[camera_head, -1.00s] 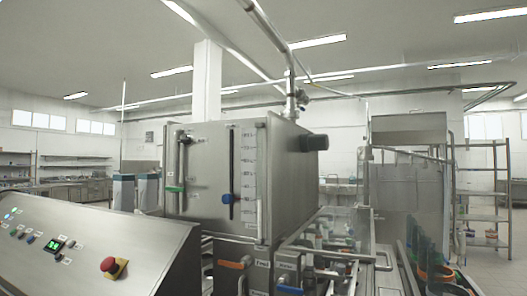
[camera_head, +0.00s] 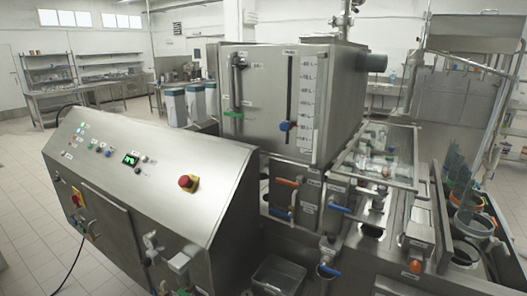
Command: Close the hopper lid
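The hopper (camera_head: 262,95) is a large steel box at the upper middle of the head view, with a level scale (camera_head: 306,98) and a blue knob (camera_head: 287,126) on its front. A green-tipped handle (camera_head: 238,85) is on its left front. The top edge shows edge-on, and I cannot make out a separate lid or whether it is open. My gripper is not in the head view.
A sloped control panel (camera_head: 140,150) with a red stop button (camera_head: 188,183) stands at left front. Clear guards (camera_head: 385,152) and orange-rimmed containers (camera_head: 474,222) are at right. Tiled floor (camera_head: 30,190) is free at far left.

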